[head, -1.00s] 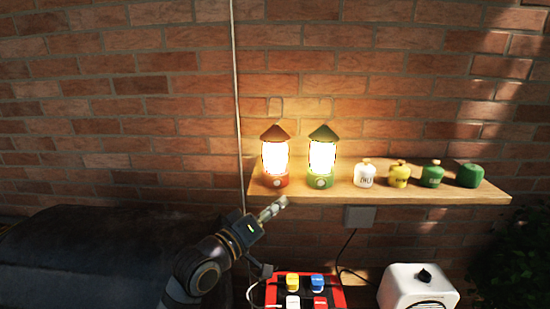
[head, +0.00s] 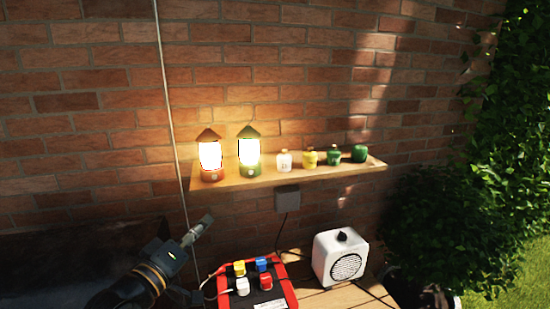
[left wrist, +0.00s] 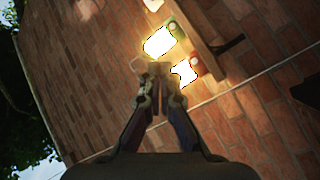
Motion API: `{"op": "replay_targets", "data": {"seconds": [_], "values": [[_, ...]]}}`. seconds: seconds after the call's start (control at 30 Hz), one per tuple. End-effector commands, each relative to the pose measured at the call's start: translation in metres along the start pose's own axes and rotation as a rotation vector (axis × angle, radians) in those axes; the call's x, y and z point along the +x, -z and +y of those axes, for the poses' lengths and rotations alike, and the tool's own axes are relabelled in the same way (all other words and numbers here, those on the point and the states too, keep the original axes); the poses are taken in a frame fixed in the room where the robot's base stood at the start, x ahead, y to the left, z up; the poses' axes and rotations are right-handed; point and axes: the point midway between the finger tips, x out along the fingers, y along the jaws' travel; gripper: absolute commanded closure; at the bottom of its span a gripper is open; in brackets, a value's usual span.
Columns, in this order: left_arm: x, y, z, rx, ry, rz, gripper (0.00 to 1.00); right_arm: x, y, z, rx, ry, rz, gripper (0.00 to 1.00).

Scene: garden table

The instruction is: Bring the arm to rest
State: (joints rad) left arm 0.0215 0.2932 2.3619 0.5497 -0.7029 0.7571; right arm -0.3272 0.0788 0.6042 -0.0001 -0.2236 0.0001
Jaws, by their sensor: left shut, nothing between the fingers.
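My left gripper (head: 205,222) is shut and empty. It is in the air in front of the brick wall, below the left end of the wooden shelf (head: 300,173). In the left wrist view its fingers (left wrist: 154,70) are together, pointing toward the lanterns. A lit red lantern (head: 211,174) and a lit green lantern (head: 250,170) stand upright on the shelf, apart from the gripper. My right gripper is in neither view.
White (head: 284,161), yellow (head: 310,158) and green (head: 334,156) canisters and a dark green one (head: 359,153) line the shelf. Below are a red-framed box with coloured plugs (head: 290,298) and a white heater (head: 326,246). A bush (head: 430,230) stands at right.

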Motion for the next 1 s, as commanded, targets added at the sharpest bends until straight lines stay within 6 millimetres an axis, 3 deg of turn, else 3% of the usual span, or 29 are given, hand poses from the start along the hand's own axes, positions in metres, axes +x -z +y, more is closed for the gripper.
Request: {"op": "replay_targets", "data": {"seconds": [0.3,0.57,0.77,1.0], "values": [[-0.017,-0.043,-0.05,0.125,0.175,-0.116,1.0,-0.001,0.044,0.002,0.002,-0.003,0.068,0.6],[-0.058,-0.098,-0.114,0.286,0.397,-0.311,1.0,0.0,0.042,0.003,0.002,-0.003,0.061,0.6],[-0.121,-0.15,-0.17,0.434,0.602,-0.559,1.0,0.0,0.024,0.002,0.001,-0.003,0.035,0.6],[-0.222,-0.2,-0.215,0.572,0.806,-0.917,1.0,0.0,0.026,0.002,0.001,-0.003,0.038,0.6]]}}
